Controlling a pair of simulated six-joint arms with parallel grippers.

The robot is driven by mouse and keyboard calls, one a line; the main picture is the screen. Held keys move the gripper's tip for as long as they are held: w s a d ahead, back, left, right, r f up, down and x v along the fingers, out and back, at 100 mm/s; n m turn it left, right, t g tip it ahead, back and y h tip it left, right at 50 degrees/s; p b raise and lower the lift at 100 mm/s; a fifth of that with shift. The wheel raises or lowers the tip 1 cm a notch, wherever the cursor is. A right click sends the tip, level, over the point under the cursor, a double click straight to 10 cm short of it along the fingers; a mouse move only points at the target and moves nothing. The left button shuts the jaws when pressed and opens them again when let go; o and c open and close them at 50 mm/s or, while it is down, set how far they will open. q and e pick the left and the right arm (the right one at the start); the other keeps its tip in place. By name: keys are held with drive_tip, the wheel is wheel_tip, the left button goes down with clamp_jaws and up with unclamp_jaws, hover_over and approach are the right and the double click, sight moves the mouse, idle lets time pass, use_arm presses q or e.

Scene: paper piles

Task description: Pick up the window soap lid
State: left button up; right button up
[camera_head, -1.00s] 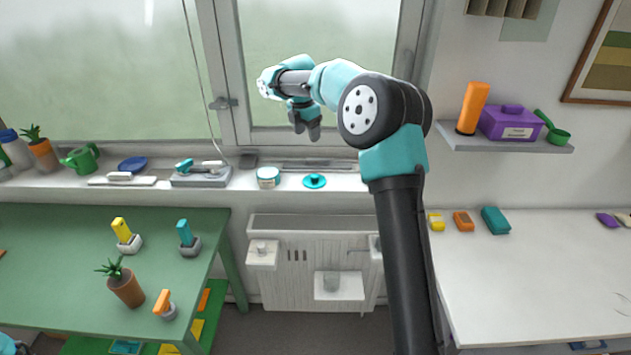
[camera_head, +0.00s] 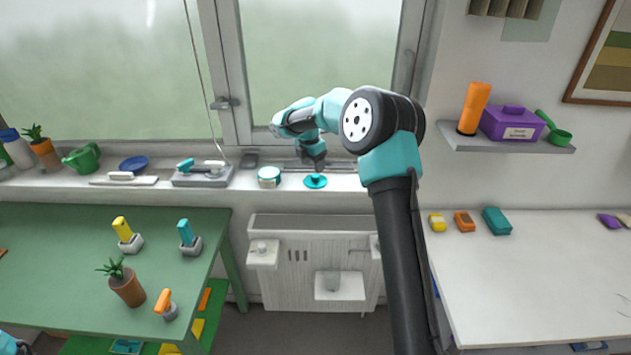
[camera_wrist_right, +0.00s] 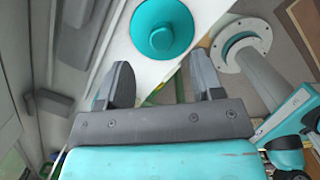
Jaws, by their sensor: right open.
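The window soap lid (camera_head: 316,181) is a teal disc with a small knob on top. It lies on the windowsill below the window, right of a round white and teal pot (camera_head: 269,177). In the right wrist view the lid (camera_wrist_right: 162,26) shows beyond the fingertips, with its round knob in the middle. My right gripper (camera_head: 318,166) is just above the lid in the head view. In the wrist view the right gripper (camera_wrist_right: 162,84) is open, with nothing between its fingers. At the lower left edge a teal bit of my left arm shows, but its gripper does not.
A grey tray (camera_head: 203,177) with tools, a blue dish (camera_head: 133,163) and a green watering can (camera_head: 82,158) stand further left on the sill. The window frame (camera_head: 240,80) rises behind. A radiator (camera_head: 310,265) with small shelves is below the sill.

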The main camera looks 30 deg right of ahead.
sight(315, 175)
idle(0.3)
drive_tip(key=shift+d+f, duration=0.25)
drive_tip(key=shift+f, duration=1.05)
drive_tip(key=shift+d+f, duration=0.25)
drive_tip(key=shift+f, duration=1.05)
drive_tip(key=shift+c, duration=0.2)
drive_tip(key=c, duration=0.9)
drive_tip(key=shift+r, duration=0.1)
drive_tip(key=shift+c, duration=0.3)
drive_tip(key=shift+r, duration=1.7)
drive_tip(key=s+a+r, duration=0.1)
drive_tip(key=s+a, duration=0.8)
drive_tip(key=s, duration=0.4)
drive_tip(key=shift+s+r, duration=0.15)
drive_tip(key=shift+r, duration=0.1)
drive_tip(key=shift+d, duration=0.1)
